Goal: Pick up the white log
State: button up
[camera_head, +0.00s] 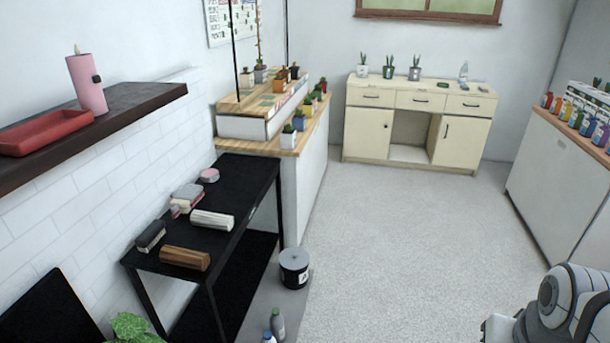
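The white log (213,220) is a pale, short, rounded piece lying on its side on a black table (232,190) at the left. A brown log (185,257) lies on the same table nearer to me, apart from the white one. Part of my arm shows at the lower right corner, far from the table. My gripper's fingers are not in the picture.
Also on the table are a dark brush-like item (151,236), a stack of pinkish-grey blocks (187,195) and a pink round item (209,175). A dark bucket (294,268) and bottles (277,323) stand on the floor beside the table. The middle floor (400,240) is clear.

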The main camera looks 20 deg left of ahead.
aim_at(202, 219)
jog(key=i, duration=2.55)
jog(key=u, duration=2.85)
jog(key=i, duration=1)
jog(key=z, duration=0.05)
